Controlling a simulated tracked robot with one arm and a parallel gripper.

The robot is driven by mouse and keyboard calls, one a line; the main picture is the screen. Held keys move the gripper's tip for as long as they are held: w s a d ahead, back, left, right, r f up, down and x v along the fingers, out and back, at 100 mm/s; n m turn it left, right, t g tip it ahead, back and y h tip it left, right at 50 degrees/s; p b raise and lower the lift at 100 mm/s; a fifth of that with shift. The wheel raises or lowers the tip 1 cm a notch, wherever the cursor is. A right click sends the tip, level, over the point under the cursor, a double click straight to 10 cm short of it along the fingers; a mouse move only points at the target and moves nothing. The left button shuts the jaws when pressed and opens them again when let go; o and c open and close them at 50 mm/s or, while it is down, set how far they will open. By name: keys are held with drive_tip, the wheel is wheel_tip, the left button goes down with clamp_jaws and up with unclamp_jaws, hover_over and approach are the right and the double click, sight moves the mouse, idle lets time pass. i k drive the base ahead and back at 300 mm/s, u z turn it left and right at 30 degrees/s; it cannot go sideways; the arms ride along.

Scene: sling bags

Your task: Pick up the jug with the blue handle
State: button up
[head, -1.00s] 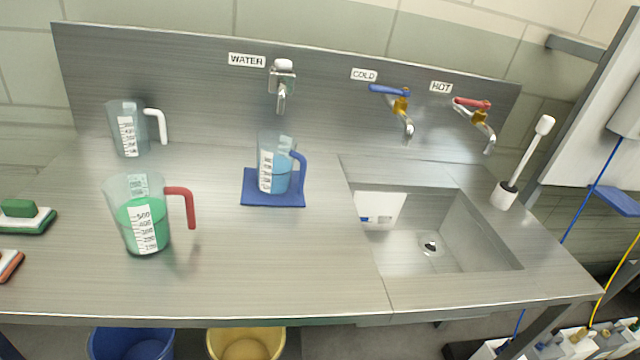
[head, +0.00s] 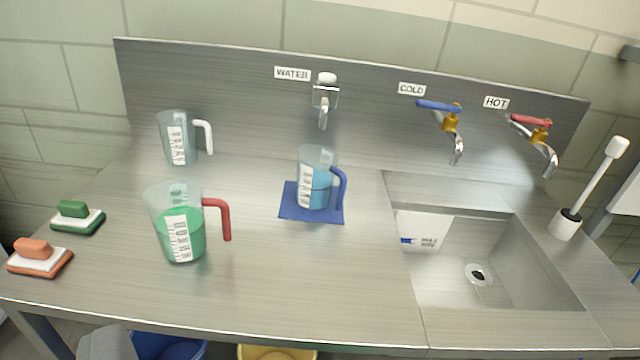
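The jug with the blue handle (head: 313,186) stands upright on a blue square mat (head: 297,213) on the steel counter. It is clear, holds blue liquid, and has a white scale label on its left side. Its handle points right. It stands below and slightly left of the water tap. No gripper fingers show in the head view. A grey shape at the bottom left edge may be part of my arm, but I cannot tell.
A red-handled jug (head: 180,225) with green liquid stands to the front left; a white-handled jug (head: 178,140) stands behind it. The water tap (head: 324,100) overhangs near the mat. The sink (head: 545,270) opens to the right. Two brushes (head: 40,262) (head: 76,216) lie far left.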

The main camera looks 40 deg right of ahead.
sight(317, 170)
drive_tip(key=i, duration=1)
